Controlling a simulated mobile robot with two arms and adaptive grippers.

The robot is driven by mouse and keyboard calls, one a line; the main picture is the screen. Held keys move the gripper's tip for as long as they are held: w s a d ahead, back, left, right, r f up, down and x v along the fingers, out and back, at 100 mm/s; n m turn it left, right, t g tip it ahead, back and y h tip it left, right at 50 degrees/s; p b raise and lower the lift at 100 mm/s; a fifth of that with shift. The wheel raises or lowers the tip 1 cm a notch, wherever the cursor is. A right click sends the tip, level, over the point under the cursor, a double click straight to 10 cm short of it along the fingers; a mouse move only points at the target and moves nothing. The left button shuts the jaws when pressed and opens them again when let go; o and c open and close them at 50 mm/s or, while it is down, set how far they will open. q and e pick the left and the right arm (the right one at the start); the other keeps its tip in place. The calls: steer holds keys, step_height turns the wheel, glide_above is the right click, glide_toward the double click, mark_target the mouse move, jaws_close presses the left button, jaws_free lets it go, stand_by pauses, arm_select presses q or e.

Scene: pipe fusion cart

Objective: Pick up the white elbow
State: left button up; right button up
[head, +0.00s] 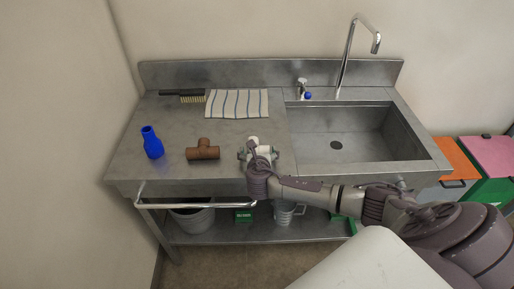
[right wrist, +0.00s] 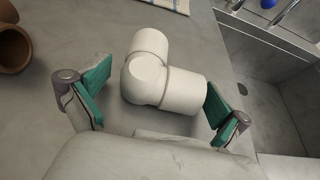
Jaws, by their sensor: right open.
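The white elbow (right wrist: 150,76) lies on the steel counter between the open fingers of my right gripper (right wrist: 156,98) in the right wrist view. One end of the elbow is close to the right finger; I cannot tell if they touch. A wider gap separates it from the left finger. In the head view the elbow (head: 253,140) shows only partly, behind my right gripper (head: 259,153). My left gripper is not in view.
A brown tee pipe (head: 203,151) and a blue reducer (head: 152,143) stand left of the elbow. A striped cloth (head: 238,103) and a brush (head: 190,97) lie behind. The sink basin (head: 345,150) is to the right.

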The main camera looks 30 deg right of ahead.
steer(key=shift+c, duration=0.2)
steer(key=c, duration=1)
steer(key=shift+c, duration=0.2)
